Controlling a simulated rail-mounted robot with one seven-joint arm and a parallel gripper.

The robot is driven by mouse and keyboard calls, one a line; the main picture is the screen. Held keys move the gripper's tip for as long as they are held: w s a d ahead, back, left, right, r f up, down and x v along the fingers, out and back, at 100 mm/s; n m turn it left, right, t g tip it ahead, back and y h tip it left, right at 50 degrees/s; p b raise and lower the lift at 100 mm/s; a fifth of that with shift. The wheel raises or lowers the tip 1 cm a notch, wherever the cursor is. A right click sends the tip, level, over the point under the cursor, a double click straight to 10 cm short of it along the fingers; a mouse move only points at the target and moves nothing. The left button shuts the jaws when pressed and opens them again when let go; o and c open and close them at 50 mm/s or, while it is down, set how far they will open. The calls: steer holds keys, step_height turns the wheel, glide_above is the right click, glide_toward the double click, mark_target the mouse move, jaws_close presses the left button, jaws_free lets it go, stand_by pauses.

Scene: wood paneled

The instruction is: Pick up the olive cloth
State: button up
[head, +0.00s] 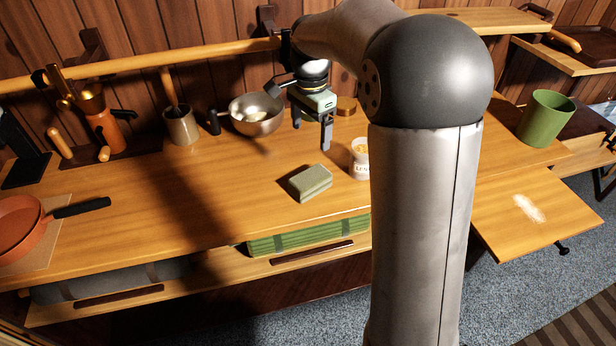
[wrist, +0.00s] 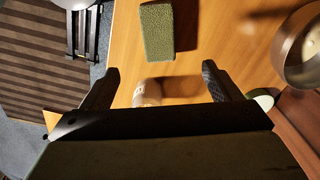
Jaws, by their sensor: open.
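The olive cloth (head: 310,183) is a folded, flat block on the wooden counter, near its front edge in the head view. In the wrist view, the cloth (wrist: 157,30) is at the top centre, beyond my fingertips. My gripper (head: 311,136) is above the counter, up and behind the cloth in the head view. In the wrist view, my gripper (wrist: 160,72) has its two fingers wide apart with nothing held between them. The gripper and cloth are apart.
A labelled jar (head: 361,160) stands right of the cloth. A metal bowl (head: 256,116) with pale contents is behind left. Farther left are a utensil crock (head: 181,127) and an orange pan (head: 20,226). A green striped textile (head: 308,236) lies below the counter. The counter left of the cloth is clear.

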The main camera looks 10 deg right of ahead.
mark_target(310, 176)
step_height(310, 176, down, 11)
steer(key=shift+r+p, duration=0.1)
steer(key=shift+p, duration=0.6)
steer(key=shift+s+f+p, duration=0.15)
steer(key=shift+f+p, duration=0.65)
steer(key=shift+f, duration=2.1)
steer(key=c, duration=1.1)
steer(key=shift+r, duration=0.1)
steer(key=shift+c, duration=0.2)
steer(key=shift+r, duration=0.5)
step_height(310, 176, up, 2)
steer(key=shift+r+b, duration=0.15)
steer(key=shift+b, duration=0.2)
steer(key=s+a+r+b, duration=0.1)
steer(key=s+r, duration=0.3)
steer(key=s, duration=0.3)
steer(key=s+r+b, duration=0.2)
steer(key=s+r, duration=0.3)
steer(key=s, duration=0.2)
steer(key=shift+a+r, duration=0.3)
steer(key=shift+a, duration=0.05)
